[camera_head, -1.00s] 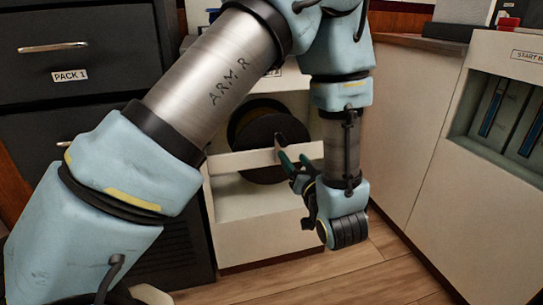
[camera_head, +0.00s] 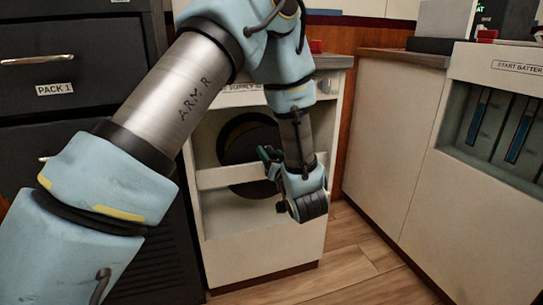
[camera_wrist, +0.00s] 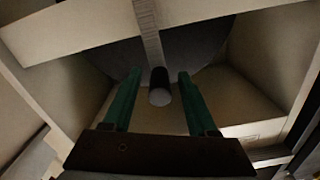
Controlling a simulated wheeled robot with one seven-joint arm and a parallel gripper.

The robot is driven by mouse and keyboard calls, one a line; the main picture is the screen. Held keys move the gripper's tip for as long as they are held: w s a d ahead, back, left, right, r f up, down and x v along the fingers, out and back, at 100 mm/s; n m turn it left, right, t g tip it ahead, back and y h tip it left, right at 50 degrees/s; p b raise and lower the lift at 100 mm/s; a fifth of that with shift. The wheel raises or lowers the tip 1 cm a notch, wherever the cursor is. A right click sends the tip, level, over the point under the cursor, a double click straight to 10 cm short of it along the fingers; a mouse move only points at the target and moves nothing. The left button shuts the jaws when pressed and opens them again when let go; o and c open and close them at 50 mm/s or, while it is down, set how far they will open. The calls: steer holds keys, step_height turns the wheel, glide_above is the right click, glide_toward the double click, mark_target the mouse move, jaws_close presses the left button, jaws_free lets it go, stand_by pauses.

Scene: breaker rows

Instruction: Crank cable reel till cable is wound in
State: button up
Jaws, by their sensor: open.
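The cable reel (camera_head: 234,146) is a dark round drum inside a pale cabinet, behind a pale crossbar; my arm hides part of it. In the wrist view its grey disc (camera_wrist: 205,45) shows at the top, with a pale crank arm (camera_wrist: 147,30) running down to a dark knob with a light end, the crank handle (camera_wrist: 159,90). My gripper (camera_wrist: 157,88) is open, its two green fingers on either side of the handle with gaps visible. In the head view my gripper (camera_head: 268,157) is in front of the reel opening. Cable is not clearly visible.
The pale crossbar (camera_head: 215,177) spans the cabinet opening. A dark cabinet labelled PACK 1 (camera_head: 80,60) stands at left. A pale cabinet with blue-striped slots (camera_head: 500,130) stands at right. Wooden floor (camera_head: 350,260) is clear between them.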

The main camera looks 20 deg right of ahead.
jaws_close()
stand_by(0.4)
stand_by(1.0)
